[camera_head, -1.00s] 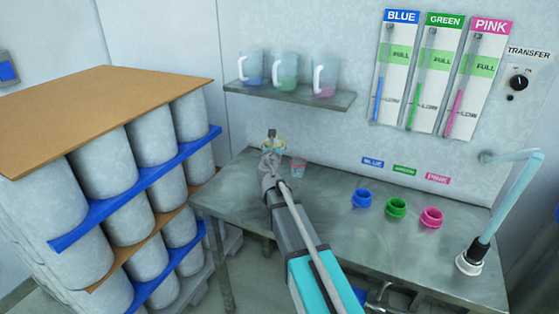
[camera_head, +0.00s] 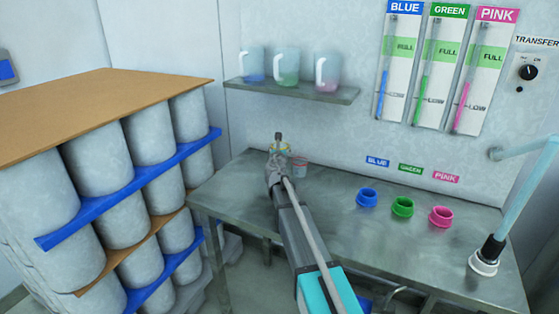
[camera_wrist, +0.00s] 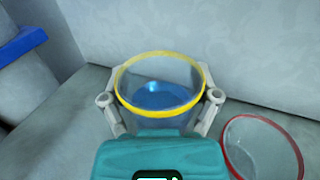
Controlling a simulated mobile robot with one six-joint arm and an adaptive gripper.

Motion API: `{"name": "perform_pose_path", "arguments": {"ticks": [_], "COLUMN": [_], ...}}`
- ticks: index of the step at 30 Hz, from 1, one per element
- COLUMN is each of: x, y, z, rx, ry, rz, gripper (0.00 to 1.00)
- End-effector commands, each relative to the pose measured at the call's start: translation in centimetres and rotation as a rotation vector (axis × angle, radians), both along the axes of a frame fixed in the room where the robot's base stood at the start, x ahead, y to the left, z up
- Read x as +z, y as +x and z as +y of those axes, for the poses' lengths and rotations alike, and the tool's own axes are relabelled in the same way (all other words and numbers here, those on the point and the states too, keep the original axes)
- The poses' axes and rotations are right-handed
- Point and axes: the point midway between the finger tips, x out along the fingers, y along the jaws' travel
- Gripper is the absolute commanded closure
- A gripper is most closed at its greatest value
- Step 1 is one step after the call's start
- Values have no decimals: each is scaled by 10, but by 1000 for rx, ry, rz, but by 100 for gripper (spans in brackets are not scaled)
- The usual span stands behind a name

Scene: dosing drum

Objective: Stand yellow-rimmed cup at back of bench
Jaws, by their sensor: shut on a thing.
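The yellow-rimmed cup (camera_wrist: 165,111) is clear, with blue at its bottom, and stands upright between the two fingers of my gripper (camera_wrist: 160,101) in the wrist view. The gripper is shut on it. In the head view the yellow-rimmed cup (camera_head: 283,146) shows only in part beyond my gripper (camera_head: 277,158), near the back left of the steel bench (camera_head: 330,200). I cannot tell whether its base touches the bench.
A red-rimmed clear cup (camera_wrist: 262,150) stands close to the right; it also shows in the head view (camera_head: 300,168). Blue (camera_head: 367,197), green (camera_head: 402,206) and pink (camera_head: 440,216) collars sit on the right of the bench. A shelf (camera_head: 300,93) with three jugs hangs above.

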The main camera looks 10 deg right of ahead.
Motion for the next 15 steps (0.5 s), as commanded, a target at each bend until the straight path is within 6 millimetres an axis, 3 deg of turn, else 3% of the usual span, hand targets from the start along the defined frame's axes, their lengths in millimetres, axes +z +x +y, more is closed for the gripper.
{"name": "perform_pose_path", "arguments": {"ticks": [15], "x": [-5], "y": [4], "z": [-2], "rx": [-1], "ry": [0], "rz": [0], "gripper": [78]}}
